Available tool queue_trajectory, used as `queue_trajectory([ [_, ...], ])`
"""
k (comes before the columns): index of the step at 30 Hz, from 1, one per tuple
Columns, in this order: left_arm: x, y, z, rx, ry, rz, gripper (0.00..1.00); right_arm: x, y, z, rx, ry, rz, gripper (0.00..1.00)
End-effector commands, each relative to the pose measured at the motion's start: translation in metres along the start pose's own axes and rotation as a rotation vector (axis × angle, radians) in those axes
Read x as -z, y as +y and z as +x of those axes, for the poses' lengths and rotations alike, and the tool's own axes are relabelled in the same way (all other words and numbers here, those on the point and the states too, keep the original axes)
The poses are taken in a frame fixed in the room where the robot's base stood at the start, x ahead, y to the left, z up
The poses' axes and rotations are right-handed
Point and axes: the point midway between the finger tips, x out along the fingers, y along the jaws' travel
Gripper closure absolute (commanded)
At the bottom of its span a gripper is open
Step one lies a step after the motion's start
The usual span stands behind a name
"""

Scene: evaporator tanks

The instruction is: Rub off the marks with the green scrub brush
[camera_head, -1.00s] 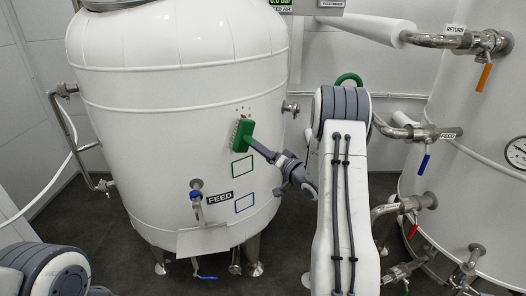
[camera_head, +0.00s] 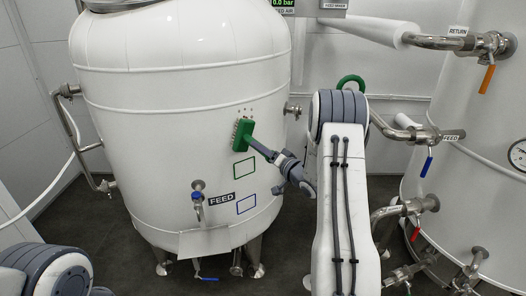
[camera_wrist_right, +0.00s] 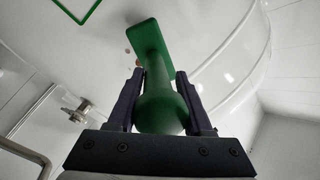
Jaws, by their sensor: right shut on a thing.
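The green scrub brush (camera_head: 243,134) is held against or very near the white tank (camera_head: 185,110), bristles toward its wall. My right gripper (camera_head: 271,155) is shut on the brush's handle. In the right wrist view the handle of the brush (camera_wrist_right: 160,105) sits between the two dark fingers of my right gripper (camera_wrist_right: 160,88), its head reaching up and away. Small dark marks (camera_head: 243,112) show on the tank just above the brush head. Any marks behind the head are hidden. My left gripper is out of view; only part of my left arm shows at lower left.
Below the brush are a green outlined square (camera_head: 244,168) and a blue outlined square (camera_head: 246,204). A FEED valve (camera_head: 198,196) sticks out at lower left of them, and a small pipe fitting (camera_head: 293,110) to the right. A second tank (camera_head: 480,190) with valves stands at right.

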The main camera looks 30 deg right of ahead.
Motion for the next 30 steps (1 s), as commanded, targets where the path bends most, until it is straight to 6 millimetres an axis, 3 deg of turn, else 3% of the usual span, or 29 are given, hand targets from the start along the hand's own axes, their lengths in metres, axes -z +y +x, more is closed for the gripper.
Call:
queue_trajectory([
  [15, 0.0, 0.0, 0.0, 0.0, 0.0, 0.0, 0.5, 0.002, 0.001, 0.008, 0.002, 0.002, 0.0, 1.0],
  [30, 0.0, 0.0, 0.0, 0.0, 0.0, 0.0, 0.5, 0.027, 0.024, 0.003, 0.002, 0.002, 0.0, 1.0],
])
